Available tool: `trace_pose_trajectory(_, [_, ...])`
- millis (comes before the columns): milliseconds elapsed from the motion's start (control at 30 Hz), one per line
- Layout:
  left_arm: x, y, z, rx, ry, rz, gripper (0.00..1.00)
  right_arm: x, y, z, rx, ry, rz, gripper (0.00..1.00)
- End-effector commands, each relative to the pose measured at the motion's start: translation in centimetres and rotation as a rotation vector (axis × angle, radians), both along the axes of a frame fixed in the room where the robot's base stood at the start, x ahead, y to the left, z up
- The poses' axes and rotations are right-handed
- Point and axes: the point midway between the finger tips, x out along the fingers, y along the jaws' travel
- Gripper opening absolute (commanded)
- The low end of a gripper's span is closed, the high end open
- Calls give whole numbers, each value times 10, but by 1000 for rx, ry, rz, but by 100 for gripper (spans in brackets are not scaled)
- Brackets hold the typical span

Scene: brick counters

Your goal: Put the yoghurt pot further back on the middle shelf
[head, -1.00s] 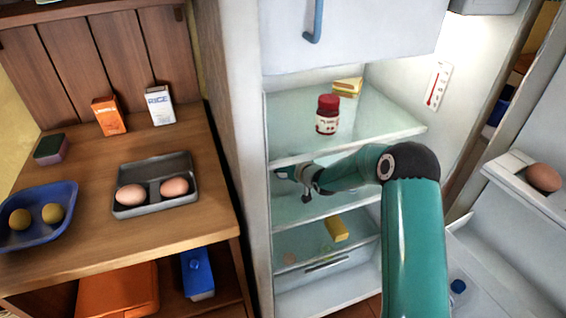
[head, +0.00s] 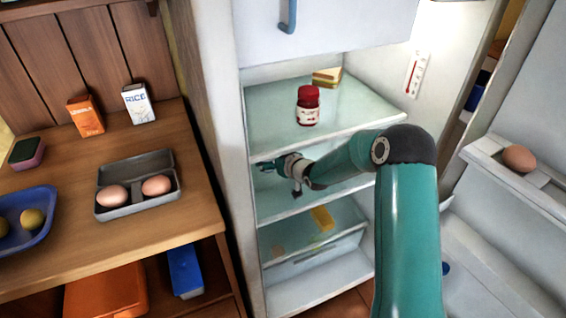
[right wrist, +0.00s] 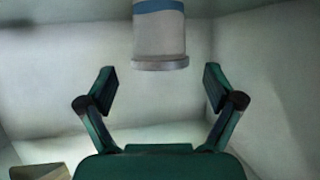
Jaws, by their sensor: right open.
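The yoghurt pot (right wrist: 159,38) shows in the right wrist view as a pale pot with a blue band, cut off by the top edge. I cannot make it out in the head view. My right gripper (right wrist: 159,80) is open, its two fingers spread to either side below the pot's near end, with no contact visible. In the head view the right gripper (head: 270,166) is inside the fridge, below the top shelf and above the middle shelf (head: 320,203), near the left wall. My left gripper is not in view.
A red-lidded jar (head: 308,106) and a sandwich (head: 327,77) stand on the top shelf (head: 360,115) above my arm. A yellow block (head: 322,218) lies lower down. The open door holds an egg (head: 519,158). A counter with an egg tray (head: 140,203) is at left.

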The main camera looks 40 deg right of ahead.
Motion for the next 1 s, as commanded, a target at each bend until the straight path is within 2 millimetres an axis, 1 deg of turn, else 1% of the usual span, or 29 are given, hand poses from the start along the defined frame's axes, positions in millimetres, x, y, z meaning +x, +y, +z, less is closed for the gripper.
trace_pose_trajectory(33, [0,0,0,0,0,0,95,-10,-1,5,-1,-1,-2,91])
trace_pose_trajectory(200, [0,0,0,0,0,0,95,-43,0,19,-3,-2,-1,91])
trace_pose_trajectory(300, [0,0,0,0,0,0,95,-60,2,25,-1,-1,-1,91])
trace_pose_trajectory(400, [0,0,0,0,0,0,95,-72,2,30,-2,-1,-1,91])
trace_pose_trajectory(500, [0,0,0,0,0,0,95,-79,3,33,-1,-1,0,91])
trace_pose_trajectory(600, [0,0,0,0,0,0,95,-82,3,35,-1,-1,0,91])
trace_pose_trajectory(1000, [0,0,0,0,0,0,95,-82,3,35,-1,-1,0,91])
